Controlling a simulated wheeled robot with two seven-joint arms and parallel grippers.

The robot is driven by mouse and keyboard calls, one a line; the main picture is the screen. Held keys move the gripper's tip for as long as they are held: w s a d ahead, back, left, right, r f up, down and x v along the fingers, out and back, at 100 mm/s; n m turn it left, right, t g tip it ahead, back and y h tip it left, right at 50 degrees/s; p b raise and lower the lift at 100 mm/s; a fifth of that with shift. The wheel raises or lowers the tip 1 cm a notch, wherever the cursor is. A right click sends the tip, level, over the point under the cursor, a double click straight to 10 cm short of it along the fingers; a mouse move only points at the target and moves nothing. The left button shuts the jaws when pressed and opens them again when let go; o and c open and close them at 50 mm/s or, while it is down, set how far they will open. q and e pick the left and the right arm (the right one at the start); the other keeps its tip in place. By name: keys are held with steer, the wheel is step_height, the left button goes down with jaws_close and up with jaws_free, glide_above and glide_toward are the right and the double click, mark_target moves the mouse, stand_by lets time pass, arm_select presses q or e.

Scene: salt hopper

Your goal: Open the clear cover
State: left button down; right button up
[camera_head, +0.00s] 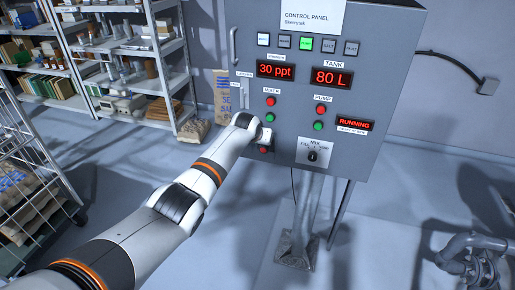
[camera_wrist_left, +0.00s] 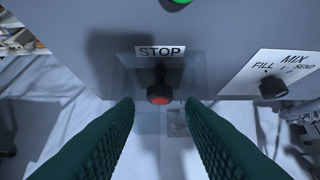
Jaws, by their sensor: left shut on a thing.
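In the head view my left gripper (camera_head: 262,138) is at the lower left of the control panel (camera_head: 385,60), and my wrist partly hides the cover there. My right gripper is not in view.
The MIX selector (camera_head: 313,156) is right of the stop button. Green and red pump and mixer buttons (camera_head: 270,115) sit above. A shelf rack (camera_head: 125,50) and a wire cart (camera_head: 30,190) stand at left. Pipes (camera_head: 475,250) are at lower right.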

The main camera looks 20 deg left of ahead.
arm_select(q)
steer(key=shift+w+r+g+b, duration=0.5)
steer(key=shift+w+r+b, duration=0.1)
steer(key=shift+r, duration=0.15)
steer(key=shift+w+r+b, duration=0.3)
steer(key=shift+r+b, duration=0.15)
steer(key=shift+r, duration=0.15)
steer(key=c, duration=1.1)
jaws_free()
steer(key=shift+w, duration=0.1)
steer(key=shift+o, duration=0.9)
steer(key=shift+w+d+f, duration=0.1)
steer(key=shift+f, duration=0.2)
